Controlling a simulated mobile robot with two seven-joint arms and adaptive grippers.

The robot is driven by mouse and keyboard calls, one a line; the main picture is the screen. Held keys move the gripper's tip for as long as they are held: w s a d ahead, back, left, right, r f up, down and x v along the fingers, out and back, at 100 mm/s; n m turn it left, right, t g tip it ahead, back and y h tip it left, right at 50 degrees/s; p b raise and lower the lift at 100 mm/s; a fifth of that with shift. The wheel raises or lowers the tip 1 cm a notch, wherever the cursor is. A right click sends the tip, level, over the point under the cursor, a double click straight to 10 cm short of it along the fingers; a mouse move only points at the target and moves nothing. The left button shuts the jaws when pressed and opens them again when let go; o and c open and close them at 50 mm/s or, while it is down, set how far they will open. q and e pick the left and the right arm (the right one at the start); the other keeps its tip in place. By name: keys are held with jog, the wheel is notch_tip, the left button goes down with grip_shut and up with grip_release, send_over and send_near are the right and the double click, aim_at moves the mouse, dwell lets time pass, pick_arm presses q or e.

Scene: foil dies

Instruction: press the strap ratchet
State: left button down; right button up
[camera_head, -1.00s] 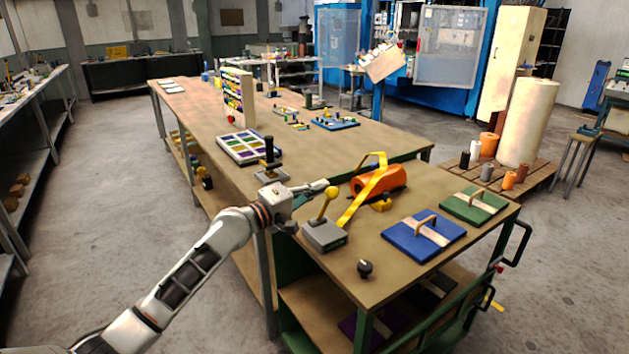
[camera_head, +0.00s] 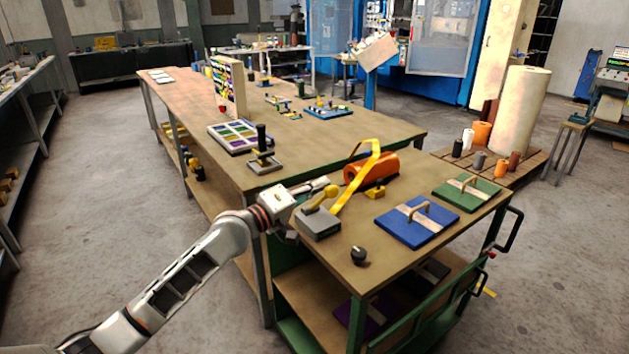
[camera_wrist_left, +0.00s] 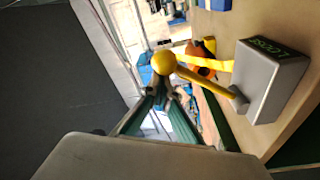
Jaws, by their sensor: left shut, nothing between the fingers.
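The strap ratchet (camera_head: 318,224) is a grey box with a yellow lever and round yellow knob (camera_head: 330,191), on the front bench. Its lever leans to the right. A yellow strap (camera_head: 352,184) runs from it over an orange roll (camera_head: 378,166). In the left wrist view, the ratchet box (camera_wrist_left: 265,85) has a green label that seems to read "LOOSE". My left gripper (camera_head: 325,184) is shut and empty, its tips at the knob. In the left wrist view, the knob (camera_wrist_left: 163,63) is right at the fingertips, seemingly touching. My right gripper is not in view.
A blue board (camera_head: 416,222) and a green board (camera_head: 467,193) with handles lie to the right. A black knob (camera_head: 358,256) sits near the front edge. A black-handled device (camera_head: 263,152) stands behind my left wrist.

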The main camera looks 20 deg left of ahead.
pick_arm(q)
jog(key=shift+s+d+f+m+h+b, duration=0.25)
jog(key=shift+s+d+f+m+b, duration=0.45)
jog(key=shift+f+m, duration=0.5)
jog(key=shift+s+d+f+m+h+b, duration=0.2)
jog(key=shift+s+d+f+m+b, duration=0.3)
jog(key=shift+d+f+m, duration=0.7)
jog(key=shift+s+d+f+m+h+b, duration=0.25)
jog(key=shift+s+d+f+m+b, duration=0.3)
jog(key=shift+f+m, duration=0.7)
jog(key=shift+s+m, duration=0.2)
jog(key=shift+m, duration=0.35)
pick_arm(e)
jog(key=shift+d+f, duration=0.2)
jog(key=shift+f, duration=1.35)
